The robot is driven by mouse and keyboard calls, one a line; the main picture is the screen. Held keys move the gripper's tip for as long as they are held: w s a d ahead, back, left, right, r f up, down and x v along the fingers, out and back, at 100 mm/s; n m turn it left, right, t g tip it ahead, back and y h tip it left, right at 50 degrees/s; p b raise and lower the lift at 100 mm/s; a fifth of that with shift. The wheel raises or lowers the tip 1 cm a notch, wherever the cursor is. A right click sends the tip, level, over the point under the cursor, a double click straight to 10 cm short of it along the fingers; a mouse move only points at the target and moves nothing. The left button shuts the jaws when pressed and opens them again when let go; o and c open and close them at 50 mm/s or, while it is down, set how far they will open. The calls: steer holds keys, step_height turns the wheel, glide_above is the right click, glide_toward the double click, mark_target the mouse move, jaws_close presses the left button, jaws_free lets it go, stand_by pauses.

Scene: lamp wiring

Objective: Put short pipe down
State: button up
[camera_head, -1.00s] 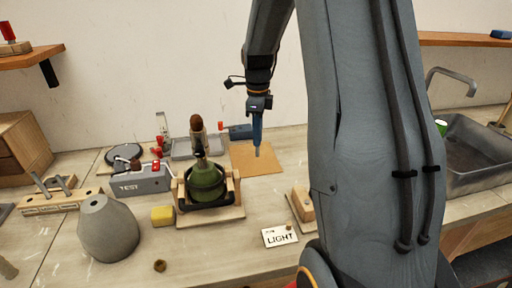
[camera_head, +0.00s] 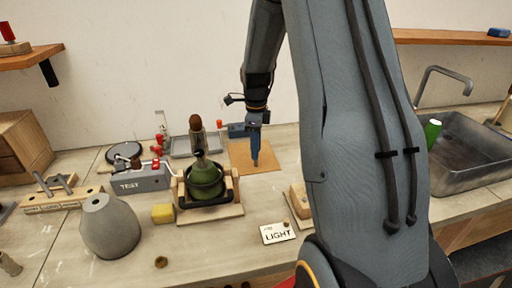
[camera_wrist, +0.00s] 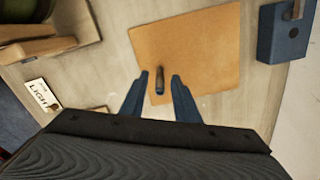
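The short pipe (camera_wrist: 160,79) is a small dark brown piece with a dark end. In the wrist view it shows between my gripper's two blue fingers, over the near edge of the tan mat (camera_wrist: 205,40). A gap shows on each side of it, so my gripper (camera_head: 255,157) is open around it and not clamped. I cannot tell whether the pipe stands or lies. In the head view my gripper points down at the tan mat (camera_head: 270,164), and the pipe is hardly visible at the fingertips.
A green lamp body (camera_head: 205,180) sits in a wooden cradle left of the mat. A blue block (camera_wrist: 287,35) stands by the mat's edge. A LIGHT card (camera_head: 278,233), a grey TEST box (camera_head: 140,180), a yellow block (camera_head: 163,213) and a grey shade (camera_head: 108,226) are on the bench.

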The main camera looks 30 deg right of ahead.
step_height(320, 180, up, 12)
steer(key=b, duration=0.3)
steer(key=shift+r, duration=0.2)
stand_by(0.3)
stand_by(0.4)
